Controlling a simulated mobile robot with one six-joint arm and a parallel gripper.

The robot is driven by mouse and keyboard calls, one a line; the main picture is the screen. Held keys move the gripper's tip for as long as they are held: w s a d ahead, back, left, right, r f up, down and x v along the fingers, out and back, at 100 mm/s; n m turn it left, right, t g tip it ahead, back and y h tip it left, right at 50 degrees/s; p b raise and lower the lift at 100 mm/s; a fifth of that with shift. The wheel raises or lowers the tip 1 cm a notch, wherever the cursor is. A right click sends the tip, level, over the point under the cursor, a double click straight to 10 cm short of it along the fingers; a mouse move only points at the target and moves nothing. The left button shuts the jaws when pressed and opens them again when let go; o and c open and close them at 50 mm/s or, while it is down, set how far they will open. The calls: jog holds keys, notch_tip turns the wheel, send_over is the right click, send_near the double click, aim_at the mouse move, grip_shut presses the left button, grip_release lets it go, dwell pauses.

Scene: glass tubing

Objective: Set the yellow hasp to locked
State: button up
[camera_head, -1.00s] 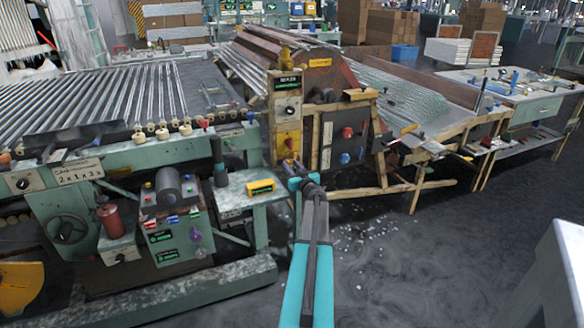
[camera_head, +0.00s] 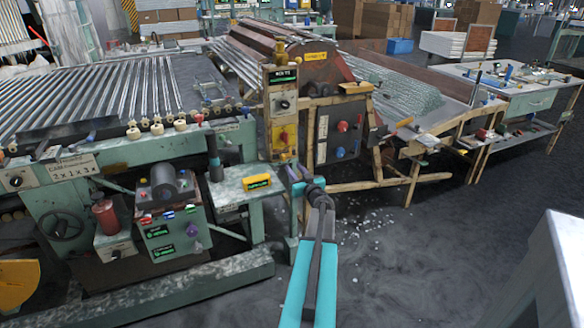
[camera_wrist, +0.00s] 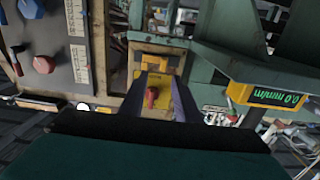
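A yellow plate with a red handle (camera_wrist: 152,97) faces me in the wrist view; it also shows on the front of a narrow upright panel in the head view (camera_head: 284,138). A smaller yellow piece (camera_wrist: 154,63) sits just beyond it in the wrist view. I cannot tell for sure which of these is the hasp, or its setting. My gripper (camera_wrist: 160,100) is open and empty, its two fingers framing the plate and red handle in the picture. No contact is visible. In the head view my gripper (camera_head: 299,172) is small, just below the panel.
A yellow readout box (camera_head: 257,182) stands on a green bench left of my gripper. A dark panel with a red knob (camera_head: 343,126) and a blue knob (camera_head: 340,152) is to the right. Wooden struts (camera_head: 400,180) jut out there. Open floor (camera_head: 420,265) lies front right.

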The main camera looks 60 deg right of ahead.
jog(key=shift+v, duration=2.85)
